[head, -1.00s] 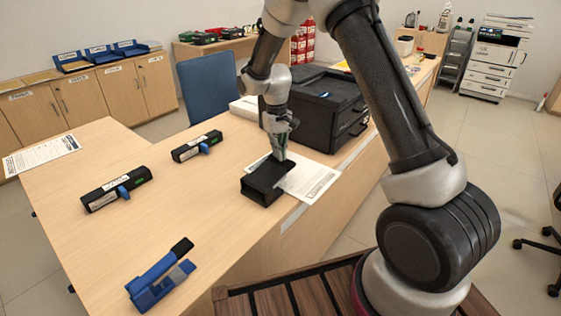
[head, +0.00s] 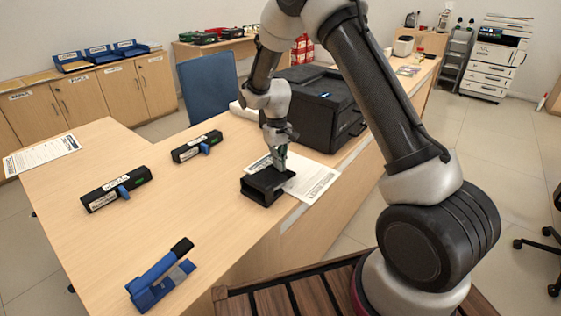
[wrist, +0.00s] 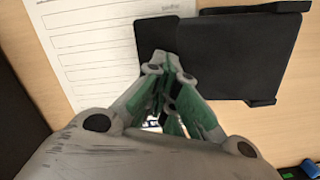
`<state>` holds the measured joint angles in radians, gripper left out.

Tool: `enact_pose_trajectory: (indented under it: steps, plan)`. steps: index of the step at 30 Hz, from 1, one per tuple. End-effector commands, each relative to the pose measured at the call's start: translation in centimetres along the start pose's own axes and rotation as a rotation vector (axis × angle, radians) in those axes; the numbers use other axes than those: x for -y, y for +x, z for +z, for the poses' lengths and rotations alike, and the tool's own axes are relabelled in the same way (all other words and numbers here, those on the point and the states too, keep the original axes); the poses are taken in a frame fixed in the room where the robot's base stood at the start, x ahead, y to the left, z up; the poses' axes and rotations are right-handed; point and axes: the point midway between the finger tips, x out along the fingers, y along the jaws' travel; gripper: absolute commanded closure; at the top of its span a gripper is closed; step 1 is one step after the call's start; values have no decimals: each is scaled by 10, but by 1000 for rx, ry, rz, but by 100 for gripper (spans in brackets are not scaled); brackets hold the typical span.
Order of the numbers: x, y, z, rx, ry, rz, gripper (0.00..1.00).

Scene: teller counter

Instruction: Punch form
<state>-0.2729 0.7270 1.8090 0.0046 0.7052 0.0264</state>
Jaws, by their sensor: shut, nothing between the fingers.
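The form (head: 314,181) is a white printed sheet lying on the counter, and its lines show in the wrist view (wrist: 85,50). A black punch (head: 262,187) stands over the form's near left edge, and its flat black top also shows in the wrist view (wrist: 245,55). My gripper (head: 281,165) is shut and empty, its fingertips at the punch's far right end, over the narrow black tab in the wrist view (wrist: 160,58). The fingertips seem to touch or nearly touch the tab. The sheet's edge under the punch is hidden.
Two black devices with blue levers (head: 116,189) (head: 197,147) lie on the counter to the left. A blue stapler-like tool (head: 160,276) lies at the front. A black printer (head: 318,108) stands behind the form. Another sheet (head: 40,155) lies far left. The counter's middle is clear.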

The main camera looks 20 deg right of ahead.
Motion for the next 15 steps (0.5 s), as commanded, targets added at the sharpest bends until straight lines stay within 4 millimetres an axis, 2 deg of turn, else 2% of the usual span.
enact_pose_trajectory:
  steps: [4, 10, 15]
  plan:
    - [0, 0, -2, 1, 0, 0, 100]
    - [0, -10, -25, 0, 0, 0, 100]
    - [0, -13, -29, 0, 0, 0, 100]
